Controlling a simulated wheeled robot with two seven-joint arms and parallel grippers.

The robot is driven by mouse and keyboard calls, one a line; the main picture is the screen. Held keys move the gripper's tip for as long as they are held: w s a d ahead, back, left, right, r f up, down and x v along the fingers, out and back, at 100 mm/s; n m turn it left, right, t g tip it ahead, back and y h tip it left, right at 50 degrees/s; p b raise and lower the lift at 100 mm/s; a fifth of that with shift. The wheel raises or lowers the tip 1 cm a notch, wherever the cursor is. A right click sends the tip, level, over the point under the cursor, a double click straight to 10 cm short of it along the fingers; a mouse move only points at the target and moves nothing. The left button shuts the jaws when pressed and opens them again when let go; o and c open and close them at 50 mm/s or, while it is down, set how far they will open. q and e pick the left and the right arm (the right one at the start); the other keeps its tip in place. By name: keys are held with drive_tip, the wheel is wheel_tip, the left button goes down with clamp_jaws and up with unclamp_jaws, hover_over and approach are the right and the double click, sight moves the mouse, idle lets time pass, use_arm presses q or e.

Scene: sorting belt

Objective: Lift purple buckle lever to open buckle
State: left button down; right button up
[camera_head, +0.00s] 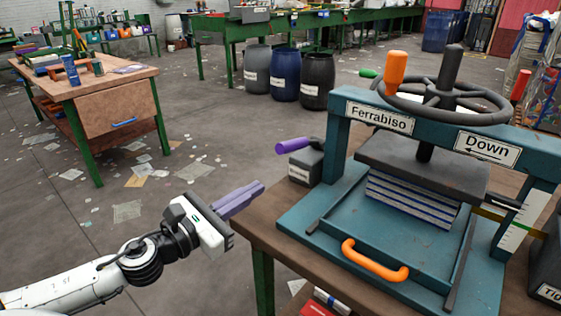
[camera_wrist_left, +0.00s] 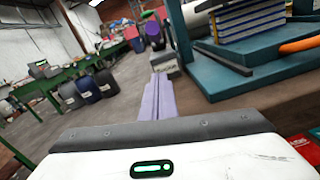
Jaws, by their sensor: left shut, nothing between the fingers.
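The purple buckle lever (camera_head: 293,145) points left from the top of a small dark grey labelled block (camera_head: 304,165), at the left side of the blue-green press. In the left wrist view the lever's round purple end (camera_wrist_left: 152,28) shows ahead of my fingertips, above the block (camera_wrist_left: 163,60). My left gripper (camera_head: 258,189) has purple fingers, pressed together with nothing between them. It is apart from the lever, in front of it and lower left in the head view, by the wooden table's left edge. The fingers (camera_wrist_left: 159,80) also show in the left wrist view. My right gripper is out of view.
The press (camera_head: 340,150) stands on the wooden table (camera_head: 262,229), with an orange handle (camera_head: 375,262) at the front and a wheel (camera_head: 445,98) on top. A layered stack (camera_head: 412,203) lies under its plate. Floor left of the table is open.

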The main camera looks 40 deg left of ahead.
sight(301, 145)
use_arm(q)
drive_tip(key=w, duration=0.5)
drive_tip(key=w+d, duration=0.1)
drive_tip(key=w, duration=0.2)
drive_tip(key=shift+r, duration=0.2)
drive_tip(key=r, duration=0.1)
drive_tip(key=p, duration=0.1)
drive_tip(key=r, duration=0.1)
drive_tip(key=shift+w+d+r, duration=0.15)
drive_tip(key=shift+d+r, duration=0.1)
drive_tip(key=shift+r, duration=0.05)
drive_tip(key=shift+w+d+r+p, duration=0.1)
drive_tip(key=shift+r+p, duration=0.2)
drive_tip(key=shift+r, duration=0.1)
